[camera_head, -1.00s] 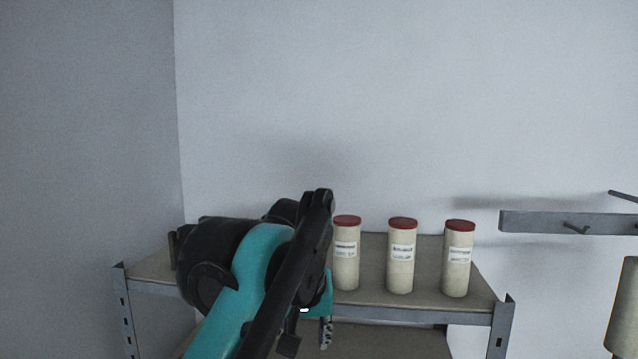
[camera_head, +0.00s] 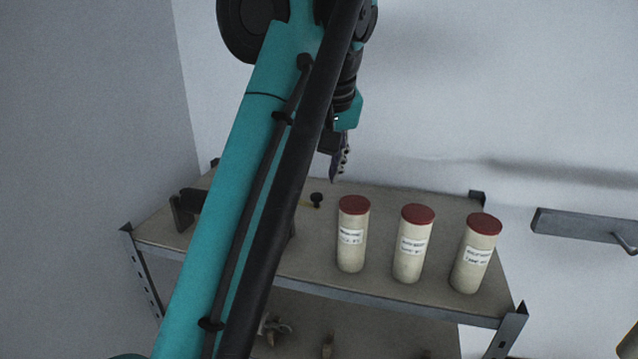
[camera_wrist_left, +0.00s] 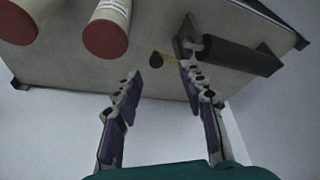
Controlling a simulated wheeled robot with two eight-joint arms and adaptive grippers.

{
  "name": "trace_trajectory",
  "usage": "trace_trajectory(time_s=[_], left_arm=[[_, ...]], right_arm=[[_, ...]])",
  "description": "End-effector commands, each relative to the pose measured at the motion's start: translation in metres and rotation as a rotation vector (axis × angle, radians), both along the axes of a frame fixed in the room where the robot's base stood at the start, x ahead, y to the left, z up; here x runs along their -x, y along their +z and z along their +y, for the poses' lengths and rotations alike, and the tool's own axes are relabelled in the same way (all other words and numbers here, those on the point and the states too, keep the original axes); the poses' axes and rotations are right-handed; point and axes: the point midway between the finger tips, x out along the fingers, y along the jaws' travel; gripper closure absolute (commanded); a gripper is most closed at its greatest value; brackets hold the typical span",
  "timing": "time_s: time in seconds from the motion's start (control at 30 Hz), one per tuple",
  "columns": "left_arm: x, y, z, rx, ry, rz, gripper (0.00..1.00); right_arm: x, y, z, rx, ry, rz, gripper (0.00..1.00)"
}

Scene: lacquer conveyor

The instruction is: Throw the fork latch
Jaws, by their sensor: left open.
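My left gripper (camera_head: 338,165) hangs above the shelf, pointing down, behind the black knob (camera_head: 316,199) and left of the canisters. In the left wrist view the two fingers (camera_wrist_left: 160,95) are spread with nothing between them. That view shows the knob (camera_wrist_left: 156,59) on a short yellowish stem, beside a dark cylinder (camera_wrist_left: 232,54) in black brackets (camera_wrist_left: 186,36). These look like the latch parts; I cannot tell which is the fork. In the head view my left arm hides most of the cylinder; a bracket (camera_head: 181,213) shows at its left. My right gripper is out of view.
Three cream canisters with red lids (camera_head: 353,234), (camera_head: 414,243), (camera_head: 475,253) stand on the shelf (camera_head: 385,287) right of the knob. A metal rail with hooks (camera_head: 585,227) is on the wall at right. Small items lie on the lower shelf.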

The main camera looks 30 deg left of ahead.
Motion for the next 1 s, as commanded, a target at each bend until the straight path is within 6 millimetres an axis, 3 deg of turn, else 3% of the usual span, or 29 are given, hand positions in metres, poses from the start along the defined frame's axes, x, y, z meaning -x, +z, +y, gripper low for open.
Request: trace_trajectory(time_s=[0.3, 0.7, 0.87, 1.0], left_arm=[[-0.014, -0.043, 0.012, -0.001, 0.0, -0.001, 0.59], [-0.016, -0.051, 0.015, 0.0, 0.0, -0.001, 0.59], [-0.016, -0.051, 0.015, 0.0, 0.0, -0.001, 0.99], [-0.017, -0.051, 0.015, 0.0, -0.001, -0.003, 1.0]], right_arm=[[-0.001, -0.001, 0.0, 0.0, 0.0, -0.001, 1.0], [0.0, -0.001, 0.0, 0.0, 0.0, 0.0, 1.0], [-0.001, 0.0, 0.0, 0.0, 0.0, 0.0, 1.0], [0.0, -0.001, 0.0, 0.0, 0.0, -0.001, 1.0]])
